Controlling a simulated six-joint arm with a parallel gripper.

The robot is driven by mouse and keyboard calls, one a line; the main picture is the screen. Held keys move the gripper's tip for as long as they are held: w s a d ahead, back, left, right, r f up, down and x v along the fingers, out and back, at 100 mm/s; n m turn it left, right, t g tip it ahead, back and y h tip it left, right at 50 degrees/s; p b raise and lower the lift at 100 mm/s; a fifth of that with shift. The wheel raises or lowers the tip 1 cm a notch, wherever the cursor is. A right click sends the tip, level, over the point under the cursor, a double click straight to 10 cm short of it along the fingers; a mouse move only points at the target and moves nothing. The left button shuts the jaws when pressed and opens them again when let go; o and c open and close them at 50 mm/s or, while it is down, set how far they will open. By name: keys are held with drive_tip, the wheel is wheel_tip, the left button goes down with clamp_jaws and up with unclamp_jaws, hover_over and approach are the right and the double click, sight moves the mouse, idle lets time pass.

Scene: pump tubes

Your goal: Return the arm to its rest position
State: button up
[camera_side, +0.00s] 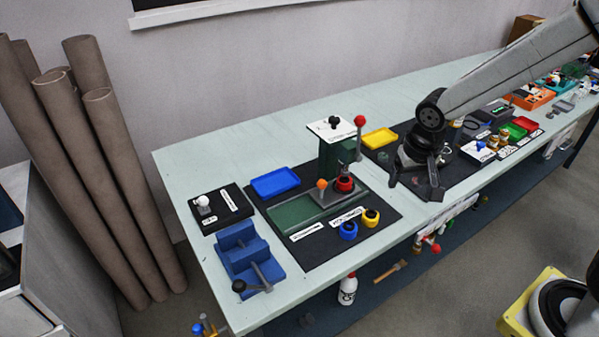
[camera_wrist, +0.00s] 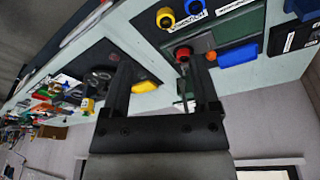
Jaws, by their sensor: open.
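My gripper (camera_side: 421,186) is above the bench, to the right of the green press (camera_side: 338,160), with its fingers pointing down. The jaws are open and nothing shows between them. In the wrist view my gripper (camera_wrist: 158,60) shows two dark fingers spread apart. A red ring part (camera_side: 344,183) sits on the press base, below its head. It also shows in the wrist view (camera_wrist: 183,53), beside one finger. Some of the black mat behind my gripper is hidden.
A blue tray (camera_side: 275,182) and a yellow tray (camera_side: 379,138) lie near the press. Blue (camera_side: 348,231) and yellow (camera_side: 371,217) ring parts stand in front. A blue vise (camera_side: 246,258) is at the left end. Several small items crowd the bench's right end.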

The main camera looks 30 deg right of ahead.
drive_tip(key=s+f+n+y, duration=0.1)
drive_tip(key=s+n, duration=0.4)
drive_tip(key=s, duration=0.2)
drive_tip(key=shift+s+a+f+t, duration=0.15)
drive_tip(key=shift+f+t, duration=0.15)
